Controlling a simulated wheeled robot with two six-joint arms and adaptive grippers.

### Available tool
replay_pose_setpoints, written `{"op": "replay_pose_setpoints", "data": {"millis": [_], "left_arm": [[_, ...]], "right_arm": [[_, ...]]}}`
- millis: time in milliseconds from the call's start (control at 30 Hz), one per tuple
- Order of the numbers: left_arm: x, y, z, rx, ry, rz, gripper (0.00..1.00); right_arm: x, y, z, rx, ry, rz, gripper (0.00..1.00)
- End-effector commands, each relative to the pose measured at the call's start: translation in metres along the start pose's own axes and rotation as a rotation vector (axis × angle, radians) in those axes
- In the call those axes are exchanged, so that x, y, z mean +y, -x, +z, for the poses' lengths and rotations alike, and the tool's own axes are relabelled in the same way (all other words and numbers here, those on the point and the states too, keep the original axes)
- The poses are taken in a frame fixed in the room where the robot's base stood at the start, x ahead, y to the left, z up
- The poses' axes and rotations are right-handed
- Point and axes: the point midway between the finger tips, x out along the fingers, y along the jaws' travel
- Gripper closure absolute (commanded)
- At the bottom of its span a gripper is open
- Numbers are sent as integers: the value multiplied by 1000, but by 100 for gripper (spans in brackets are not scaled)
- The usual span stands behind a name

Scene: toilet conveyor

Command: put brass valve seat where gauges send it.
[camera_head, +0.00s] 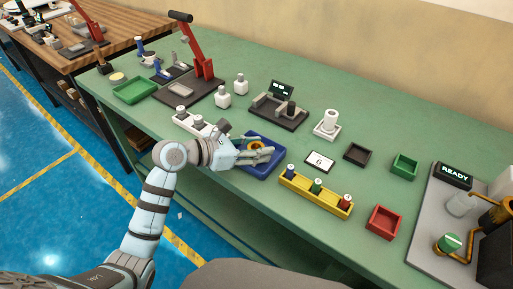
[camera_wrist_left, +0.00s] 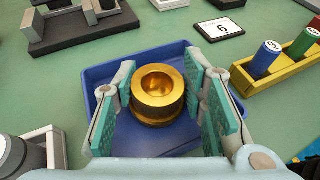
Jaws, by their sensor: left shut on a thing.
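The brass valve seat (camera_wrist_left: 158,95) is a gold ring-shaped part with a round hollow. My left gripper (camera_wrist_left: 165,100) is shut on it, with teal finger pads on both sides. The seat is at the blue tray (camera_wrist_left: 98,77); I cannot tell whether it touches the tray floor. In the head view the left gripper (camera_head: 262,153) covers part of the blue tray (camera_head: 277,168), and the brass valve seat (camera_head: 254,144) shows just behind the fingers. A gauge with a small display (camera_head: 282,89) stands behind the tray. My right gripper is not in view.
A card reading 6 (camera_head: 320,161) lies right of the tray. A yellow rack (camera_head: 300,187) holds blue, green and red cylinders. Black (camera_head: 357,154), green (camera_head: 405,166) and red (camera_head: 384,221) trays are farther right. A READY sign (camera_head: 454,174) marks the test rig. Another green tray (camera_head: 134,91) is left.

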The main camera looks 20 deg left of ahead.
Motion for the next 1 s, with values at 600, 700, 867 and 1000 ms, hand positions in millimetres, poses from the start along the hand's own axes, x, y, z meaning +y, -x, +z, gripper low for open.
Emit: {"op": "replay_pose_setpoints", "data": {"millis": [600,700,867,1000], "left_arm": [[2,22,0,3,-2,4,53],[2,43,0,5,-3,4,53],[2,80,0,7,-5,4,53],[1,107,-1,6,-5,3,53]], "right_arm": [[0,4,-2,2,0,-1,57],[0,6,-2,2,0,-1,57],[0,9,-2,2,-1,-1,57],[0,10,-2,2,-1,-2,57]]}}
